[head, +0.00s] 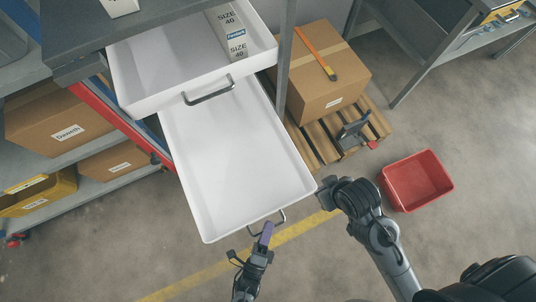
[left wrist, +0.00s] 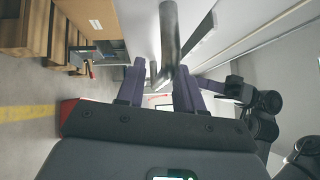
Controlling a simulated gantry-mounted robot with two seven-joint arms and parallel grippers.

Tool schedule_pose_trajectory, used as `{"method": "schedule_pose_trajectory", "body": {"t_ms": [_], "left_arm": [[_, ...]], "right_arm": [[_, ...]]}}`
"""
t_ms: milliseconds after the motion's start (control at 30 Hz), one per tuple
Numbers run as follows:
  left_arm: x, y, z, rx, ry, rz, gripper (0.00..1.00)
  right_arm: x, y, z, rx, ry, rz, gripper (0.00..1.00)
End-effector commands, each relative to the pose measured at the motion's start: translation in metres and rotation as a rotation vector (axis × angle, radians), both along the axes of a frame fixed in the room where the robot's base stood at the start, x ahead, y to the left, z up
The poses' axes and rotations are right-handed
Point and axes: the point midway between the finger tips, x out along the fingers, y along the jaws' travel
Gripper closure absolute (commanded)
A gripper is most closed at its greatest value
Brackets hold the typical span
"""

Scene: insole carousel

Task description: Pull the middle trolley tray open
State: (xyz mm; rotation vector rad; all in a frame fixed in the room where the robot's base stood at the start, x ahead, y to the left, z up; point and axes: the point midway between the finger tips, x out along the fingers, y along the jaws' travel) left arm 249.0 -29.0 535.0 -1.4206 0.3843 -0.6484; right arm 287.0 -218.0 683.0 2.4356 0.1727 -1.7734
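The middle tray (head: 232,165) is a white, shallow, empty tray. In the head view it stands far out from the trolley, below the upper tray. Its metal handle (head: 280,222) is on the front edge; a grey bar, seemingly this handle (left wrist: 170,35), shows large in the left wrist view. My left gripper (head: 264,238) is at the handle, and its purple fingers (left wrist: 158,88) stand apart with a gap between them. I cannot tell whether they touch the bar. My right gripper (head: 328,192) is by the tray's front right corner; its fingers are not clear.
The upper white tray (head: 150,85) holds SIZE 40 boxes (head: 233,35). A cardboard box (head: 318,85) stands on a wooden pallet (head: 328,148) at the right. A red bin (head: 417,180) is on the floor. Shelves with cartons (head: 60,122) are at left. The floor in front is clear.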

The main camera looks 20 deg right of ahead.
Motion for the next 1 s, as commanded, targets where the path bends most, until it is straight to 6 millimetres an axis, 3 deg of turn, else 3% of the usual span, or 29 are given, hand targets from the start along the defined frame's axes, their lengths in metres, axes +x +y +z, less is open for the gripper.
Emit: {"method": "schedule_pose_trajectory", "body": {"t_ms": [600, 1000], "left_arm": [[-0.071, 0.056, -0.012, 0.001, 0.002, 0.000, 0.64], [-0.080, 0.064, -0.013, 0.000, 0.000, 0.000, 0.64]], "right_arm": [[0.000, 0.000, 0.015, -0.002, 0.000, 0.002, 1.00], [0.000, -0.001, 0.016, -0.002, 0.000, 0.001, 1.00]]}}
